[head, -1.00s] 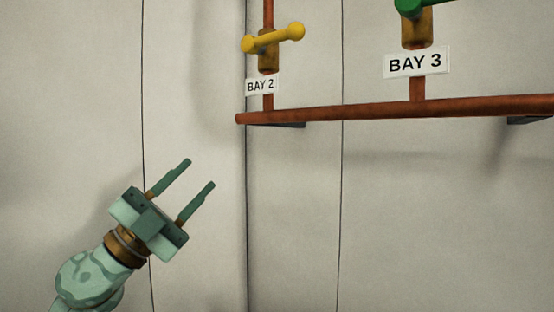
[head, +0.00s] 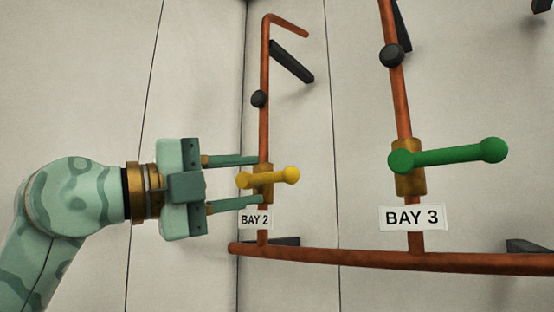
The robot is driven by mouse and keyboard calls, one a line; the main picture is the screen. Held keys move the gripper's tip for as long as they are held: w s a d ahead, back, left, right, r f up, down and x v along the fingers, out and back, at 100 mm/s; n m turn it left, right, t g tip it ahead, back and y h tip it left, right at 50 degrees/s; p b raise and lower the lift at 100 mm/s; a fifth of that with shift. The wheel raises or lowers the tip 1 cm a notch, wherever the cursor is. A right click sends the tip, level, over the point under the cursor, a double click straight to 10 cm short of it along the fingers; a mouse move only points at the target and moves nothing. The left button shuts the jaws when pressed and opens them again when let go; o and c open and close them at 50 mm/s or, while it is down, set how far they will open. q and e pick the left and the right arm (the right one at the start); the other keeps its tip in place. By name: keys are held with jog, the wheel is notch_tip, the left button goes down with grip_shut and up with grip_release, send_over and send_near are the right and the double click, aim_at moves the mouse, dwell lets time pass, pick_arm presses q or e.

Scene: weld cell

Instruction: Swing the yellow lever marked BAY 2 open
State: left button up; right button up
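The yellow lever (head: 272,177) sits across a brass valve body (head: 264,194) on a thin copper riser, above the white BAY 2 label (head: 255,219). The lever lies nearly level, crosswise to the upright pipe, with a ball at each end. My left gripper (head: 261,180) is open and points right, one finger above and one below the lever's left end. The fingertips reach about as far as the riser in the picture; I cannot tell whether they touch anything. My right gripper is not in view.
A green lever (head: 448,155) on a second valve stands to the right, above the BAY 3 label (head: 411,217). A copper pipe (head: 350,257) runs along below both. Black brackets (head: 291,61) and knobs hold the risers to the pale panelled wall.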

aim_at(271, 178)
pick_arm(q)
jog(key=p+x, duration=0.1)
jog(key=x, duration=0.3)
jog(key=shift+w+d+r+p, duration=0.2)
jog(key=shift+w+d+p, duration=0.05)
jog(key=shift+d+p, duration=0.1)
jog(key=shift+w+d, duration=0.25)
jog(key=shift+d, duration=0.15)
grip_shut()
jog(key=shift+a, duration=0.1)
